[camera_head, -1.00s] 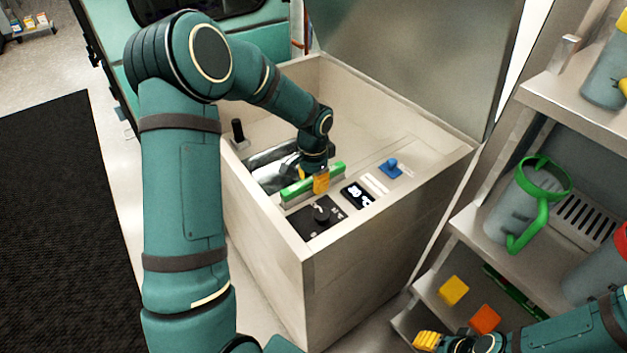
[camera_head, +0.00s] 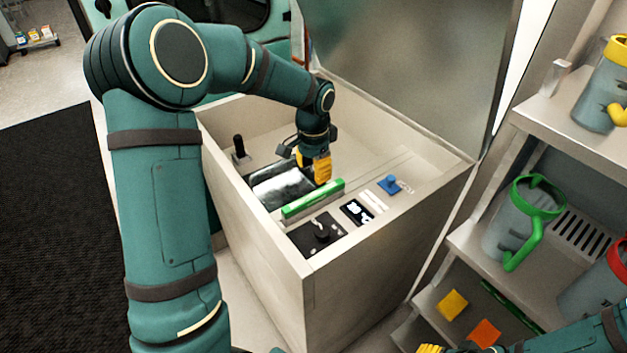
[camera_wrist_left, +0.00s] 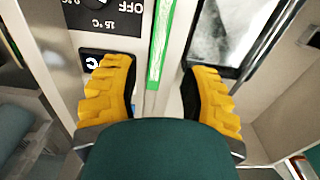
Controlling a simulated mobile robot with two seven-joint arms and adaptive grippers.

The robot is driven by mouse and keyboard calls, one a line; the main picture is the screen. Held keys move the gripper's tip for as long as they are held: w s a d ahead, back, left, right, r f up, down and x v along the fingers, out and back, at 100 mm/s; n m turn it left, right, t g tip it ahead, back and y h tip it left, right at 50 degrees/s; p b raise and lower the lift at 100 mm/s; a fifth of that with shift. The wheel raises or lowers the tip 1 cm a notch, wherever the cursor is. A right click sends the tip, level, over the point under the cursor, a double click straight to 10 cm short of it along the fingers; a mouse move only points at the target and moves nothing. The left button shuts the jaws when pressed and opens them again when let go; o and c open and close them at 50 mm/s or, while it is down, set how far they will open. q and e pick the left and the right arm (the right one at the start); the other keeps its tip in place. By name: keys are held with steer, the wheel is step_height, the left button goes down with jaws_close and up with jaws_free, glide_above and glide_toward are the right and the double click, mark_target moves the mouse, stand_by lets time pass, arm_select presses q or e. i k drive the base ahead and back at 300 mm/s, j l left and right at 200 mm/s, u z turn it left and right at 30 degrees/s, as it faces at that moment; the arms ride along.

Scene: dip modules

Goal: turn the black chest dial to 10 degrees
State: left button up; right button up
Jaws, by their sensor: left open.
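The black dial (camera_head: 322,233) is a round knob on a black plate with white markings, set in the near corner of the open metal chest (camera_head: 385,255). My left gripper (camera_head: 322,168) is open and empty, above the chest beyond the green bar and apart from the dial. In the left wrist view its yellow fingers (camera_wrist_left: 160,95) are spread wide. My right gripper (camera_head: 430,349) barely shows at the bottom edge.
A small black display (camera_head: 357,211) and a blue knob (camera_head: 389,184) sit beside the dial plate. The raised lid (camera_head: 410,70) is behind; shelves with mugs (camera_head: 522,220) stand right.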

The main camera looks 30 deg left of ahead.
mark_target(322, 234)
steer(key=k, duration=1)
